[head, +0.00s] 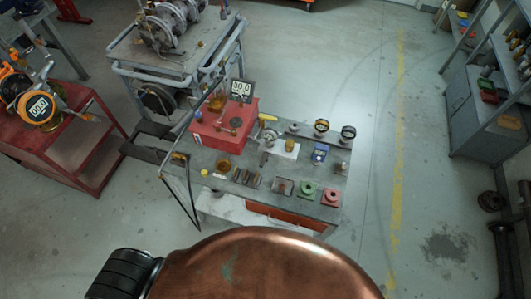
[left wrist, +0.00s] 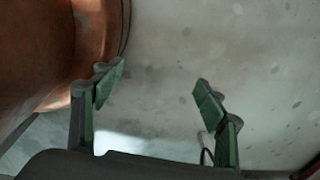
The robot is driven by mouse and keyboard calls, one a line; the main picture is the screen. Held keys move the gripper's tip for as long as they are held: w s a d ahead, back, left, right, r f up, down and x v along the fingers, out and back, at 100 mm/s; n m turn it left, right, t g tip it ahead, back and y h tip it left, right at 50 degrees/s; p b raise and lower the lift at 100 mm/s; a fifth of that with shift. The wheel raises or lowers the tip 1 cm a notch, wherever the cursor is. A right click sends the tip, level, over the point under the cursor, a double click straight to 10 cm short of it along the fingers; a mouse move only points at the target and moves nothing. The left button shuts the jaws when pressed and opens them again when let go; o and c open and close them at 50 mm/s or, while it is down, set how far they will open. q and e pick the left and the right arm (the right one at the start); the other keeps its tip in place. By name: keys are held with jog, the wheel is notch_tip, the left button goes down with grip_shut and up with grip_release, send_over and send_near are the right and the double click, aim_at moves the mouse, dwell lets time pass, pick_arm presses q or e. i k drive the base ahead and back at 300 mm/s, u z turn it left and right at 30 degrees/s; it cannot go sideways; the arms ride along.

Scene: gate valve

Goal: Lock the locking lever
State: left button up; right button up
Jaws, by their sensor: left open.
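My left gripper (left wrist: 160,76) shows in the left wrist view, open, with its two green-padded fingers apart and nothing between them. Pale, speckled floor lies behind it. Neither gripper shows in the head view. On the grey workbench (head: 262,190) in the head view, a small yellow handle (head: 268,118) sits just right of a red box (head: 222,128). It is too small to tell whether this is the locking lever or how it is set. A white plate with small metal fittings (head: 285,148) lies in front of it.
Small gauges (head: 321,127), a blue part (head: 319,153), a green part (head: 305,190) and a red part (head: 330,196) stand on the bench. A red table (head: 60,150) is at left, shelves (head: 475,105) at right. Open floor (head: 375,150) lies between bench and shelves.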

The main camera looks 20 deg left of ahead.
aim_at(264, 155)
jog(key=u, duration=2)
jog(key=k, duration=1.05)
jog(key=z, duration=2)
jog(key=i, duration=0.5)
jog(key=u, duration=0.1)
